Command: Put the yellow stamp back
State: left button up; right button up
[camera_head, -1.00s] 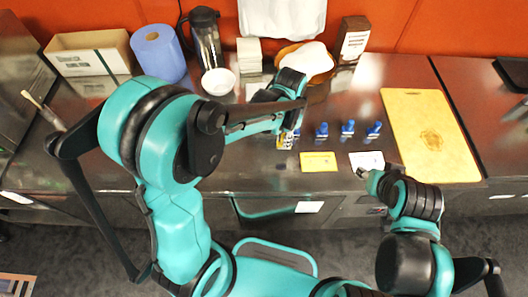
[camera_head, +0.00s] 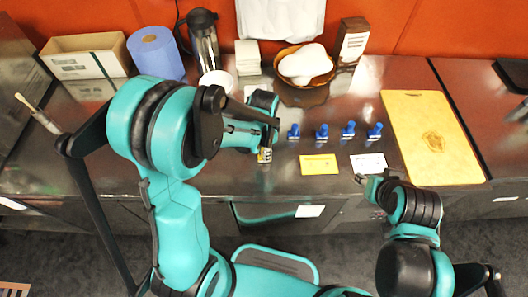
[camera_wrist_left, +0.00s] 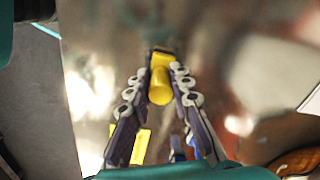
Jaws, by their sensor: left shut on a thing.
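My left gripper (camera_head: 268,140) is shut on the yellow stamp (camera_head: 265,155), left of the row of blue stamps. In the left wrist view the yellow stamp (camera_wrist_left: 160,82) sits between the fingertips (camera_wrist_left: 161,88). I cannot tell whether its base touches the counter. Several blue stamps (camera_head: 321,133) stand in a row on the dark counter. A yellow card (camera_head: 320,164) and a white card (camera_head: 368,163) lie in front of them. My right gripper (camera_head: 364,179) is by the counter's front edge below the white card; its fingers are too small to read.
A wooden board (camera_head: 432,135) lies at the right. Behind are a bowl with a white heap (camera_head: 306,66), a dark box (camera_head: 352,42), white napkins (camera_head: 248,56), a jug (camera_head: 205,40), a blue roll (camera_head: 157,53) and a cardboard box (camera_head: 88,56).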

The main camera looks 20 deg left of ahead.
pick_arm(q)
jog(key=shift+f, duration=0.2)
jog(key=o, duration=0.9)
jog(key=shift+r, duration=0.15)
